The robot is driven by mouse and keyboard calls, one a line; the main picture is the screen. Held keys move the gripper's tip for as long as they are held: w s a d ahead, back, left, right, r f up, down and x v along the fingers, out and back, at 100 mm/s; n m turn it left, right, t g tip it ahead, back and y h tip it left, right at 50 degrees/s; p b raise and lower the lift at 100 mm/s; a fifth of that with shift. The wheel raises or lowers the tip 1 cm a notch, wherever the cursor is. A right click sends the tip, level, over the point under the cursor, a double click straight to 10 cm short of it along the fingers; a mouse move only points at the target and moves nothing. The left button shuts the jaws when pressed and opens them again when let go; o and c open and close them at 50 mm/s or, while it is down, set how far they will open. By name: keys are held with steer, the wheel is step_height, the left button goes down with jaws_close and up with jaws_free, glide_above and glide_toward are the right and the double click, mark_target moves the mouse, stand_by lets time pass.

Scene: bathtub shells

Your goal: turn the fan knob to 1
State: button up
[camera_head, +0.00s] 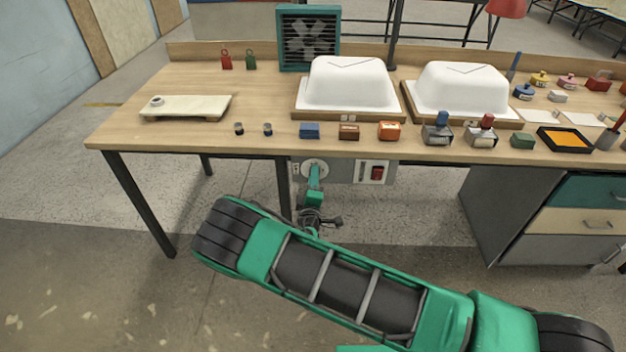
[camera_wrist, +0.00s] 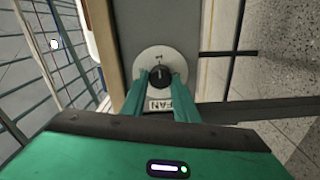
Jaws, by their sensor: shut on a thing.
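The fan knob (camera_wrist: 160,73) is a small black knob on a round white dial plate (camera_wrist: 144,58), with a label reading FAN (camera_wrist: 160,104) beside it in the wrist view. In the head view the dial plate (camera_head: 307,167) is on the grey panel under the bench's front edge. My gripper (camera_wrist: 161,81) is shut on the knob, one green finger on each side. A pale line shows on the knob, and a small mark on the plate beyond it is too small to read. In the head view my gripper (camera_head: 315,174) hides the knob.
A red switch (camera_head: 377,173) is on the same panel to the right. The teal fan (camera_head: 308,38) stands at the bench's back. Two white tub shells (camera_head: 347,85), (camera_head: 461,88) and several small blocks sit on the bench (camera_head: 200,80). A drawer cabinet (camera_head: 500,210) stands right.

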steer(key=shift+d+f, duration=0.2)
steer(key=shift+d, duration=0.05)
steer(key=o, duration=0.9)
steer(key=shift+o, duration=0.8)
steer(key=shift+a+r, duration=0.1)
steer(key=s, duration=1)
steer(key=shift+s+a, duration=0.2)
steer(key=shift+s, duration=0.15)
